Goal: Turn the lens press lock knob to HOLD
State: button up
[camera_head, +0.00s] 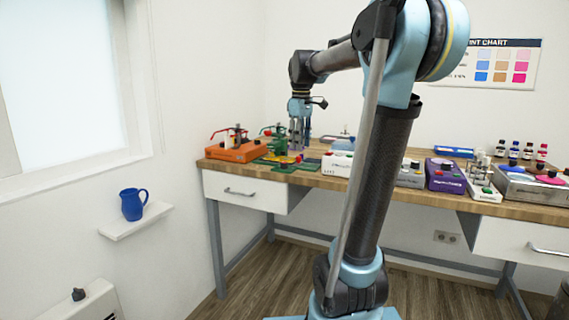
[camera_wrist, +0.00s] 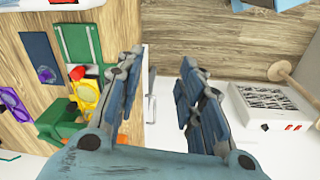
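A green press-like device (camera_head: 277,143) stands near the left end of the workbench; I cannot tell for certain that it is the lens press. The wrist view shows a green body (camera_wrist: 58,118), a yellow ring (camera_wrist: 88,95) and a red knob-like part (camera_wrist: 77,73) to the left of my fingers. No HOLD mark is readable, so the knob's setting cannot be told. My gripper (camera_head: 299,146) points down by the bench's front left part. In the wrist view my gripper (camera_wrist: 160,75) has its two fingers wide apart with nothing between them.
An orange device (camera_head: 237,150) stands left of the green one. A white box (camera_head: 337,164), a purple device (camera_head: 444,175) and bottles (camera_head: 513,150) stand further right. A blue jug (camera_head: 132,204) sits on a wall shelf (camera_head: 136,221). Open floor (camera_wrist: 215,40) shows past the bench edge.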

aim_at(284, 163)
jog(key=w+a+r+n, duration=0.2)
jog(key=w+r, duration=0.1)
jog(key=w, duration=0.4)
jog(key=w+a+r+n, duration=0.2)
jog(key=w+a+r, duration=0.1)
jog(key=w, duration=0.4)
jog(key=shift+g, duration=0.3)
jog(key=f, duration=1.7)
jog(key=shift+d+f, duration=0.3)
jog(key=c, duration=0.8)
